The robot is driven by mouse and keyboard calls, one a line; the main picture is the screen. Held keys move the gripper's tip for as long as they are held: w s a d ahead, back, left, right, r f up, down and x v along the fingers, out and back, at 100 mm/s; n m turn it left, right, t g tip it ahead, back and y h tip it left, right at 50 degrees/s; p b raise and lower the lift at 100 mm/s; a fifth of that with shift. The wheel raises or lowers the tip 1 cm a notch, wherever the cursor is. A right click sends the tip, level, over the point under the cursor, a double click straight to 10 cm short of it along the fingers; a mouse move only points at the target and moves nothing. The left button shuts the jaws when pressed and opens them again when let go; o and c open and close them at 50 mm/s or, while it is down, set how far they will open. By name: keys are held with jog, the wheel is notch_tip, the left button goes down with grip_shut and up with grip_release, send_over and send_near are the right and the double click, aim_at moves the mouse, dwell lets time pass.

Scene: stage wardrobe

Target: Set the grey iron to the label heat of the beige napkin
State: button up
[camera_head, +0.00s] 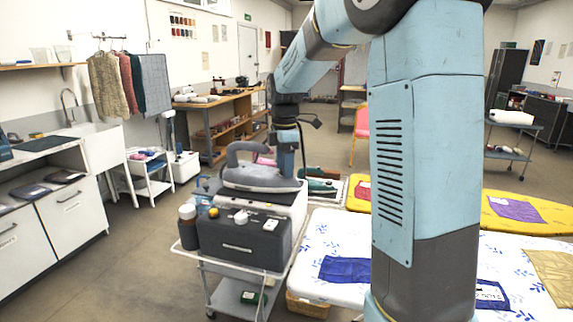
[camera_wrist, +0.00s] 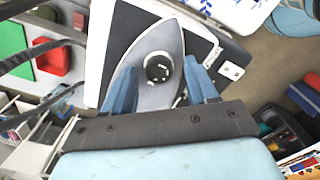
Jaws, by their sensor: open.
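The grey iron (camera_head: 258,179) rests on a dark grey steam station (camera_head: 243,240) on a white cart. In the wrist view the iron (camera_wrist: 165,38) points up the picture and carries a round black dial (camera_wrist: 158,67) with pale marks too small to read. My gripper (camera_wrist: 160,72) is open, with one blue finger on either side of the dial; I cannot tell whether they touch it. In the head view my gripper (camera_head: 287,165) hangs down by the iron, partly hidden. A tan cloth with a white label (camera_head: 552,273), possibly the beige napkin, lies at the right edge; its label is unreadable.
A white leaf-patterned ironing board (camera_head: 335,238) with blue cloths (camera_head: 345,270) stands right of the cart. Bottles (camera_head: 187,225) stand at the cart's left side. A green iron (camera_head: 322,187) sits behind. Open floor lies left of the cart (camera_head: 212,285).

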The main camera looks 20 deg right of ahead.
jog(key=shift+c, duration=0.3)
jog(key=c, duration=0.9)
jog(key=shift+d, duration=0.25)
jog(key=shift+c, duration=0.5)
jog(key=shift+a, duration=0.25)
